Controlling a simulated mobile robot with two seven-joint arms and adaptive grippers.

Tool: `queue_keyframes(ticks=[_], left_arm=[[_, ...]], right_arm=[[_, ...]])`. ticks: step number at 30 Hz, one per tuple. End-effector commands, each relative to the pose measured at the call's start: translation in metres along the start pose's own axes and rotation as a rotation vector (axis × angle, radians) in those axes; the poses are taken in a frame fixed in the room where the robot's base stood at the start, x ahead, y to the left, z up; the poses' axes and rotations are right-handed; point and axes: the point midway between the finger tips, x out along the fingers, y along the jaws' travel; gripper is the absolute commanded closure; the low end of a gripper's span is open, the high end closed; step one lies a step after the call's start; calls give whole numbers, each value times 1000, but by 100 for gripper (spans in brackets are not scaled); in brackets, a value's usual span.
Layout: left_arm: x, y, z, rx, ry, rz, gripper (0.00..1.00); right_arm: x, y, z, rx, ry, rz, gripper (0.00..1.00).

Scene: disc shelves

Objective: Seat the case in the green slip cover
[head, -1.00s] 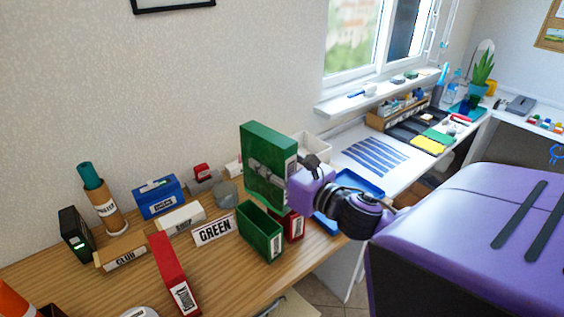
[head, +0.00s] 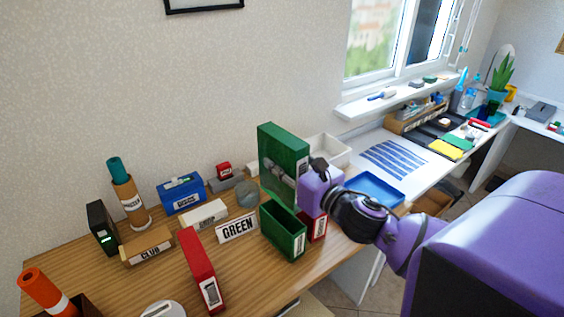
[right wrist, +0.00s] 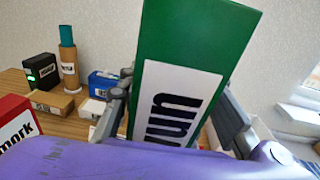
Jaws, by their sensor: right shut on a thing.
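The green case (head: 282,143) is upright, held above the wooden desk. My right gripper (head: 287,180) is shut on it from the right, and its fingers span the case's sides in the right wrist view (right wrist: 172,113). The case's white label (right wrist: 178,104) with dark print faces the wrist camera. The green slip cover (head: 287,239) stands on the desk, open at the top, below and in front of the case. The case is apart from it, with its lower edge partly hidden behind the cover and gripper. My left gripper is not in view.
A "GREEN" sign (head: 237,228) stands left of the cover, and a red box (head: 317,229) stands close on its right. A grey round container (head: 247,194) is behind the sign. Some desk in front of the sign is bare.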

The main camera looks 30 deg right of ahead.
Motion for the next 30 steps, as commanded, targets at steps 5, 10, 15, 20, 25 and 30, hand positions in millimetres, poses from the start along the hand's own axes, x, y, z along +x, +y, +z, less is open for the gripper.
queue_keyframes(ticks=[5, 10, 15, 20, 25, 30], left_arm=[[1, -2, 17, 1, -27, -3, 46], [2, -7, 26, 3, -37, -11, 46], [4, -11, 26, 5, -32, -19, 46], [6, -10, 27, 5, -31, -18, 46], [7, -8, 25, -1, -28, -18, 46], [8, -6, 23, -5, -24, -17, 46]], right_arm=[[0, 0, -22, 4, 10, -1, 100], [0, 0, -39, 5, 10, -1, 100], [0, 0, -51, 3, 8, 0, 100], [0, 0, -56, 2, 5, 0, 100], [0, 0, -57, 1, 2, 0, 100], [0, 0, -56, 1, 1, 0, 100]])
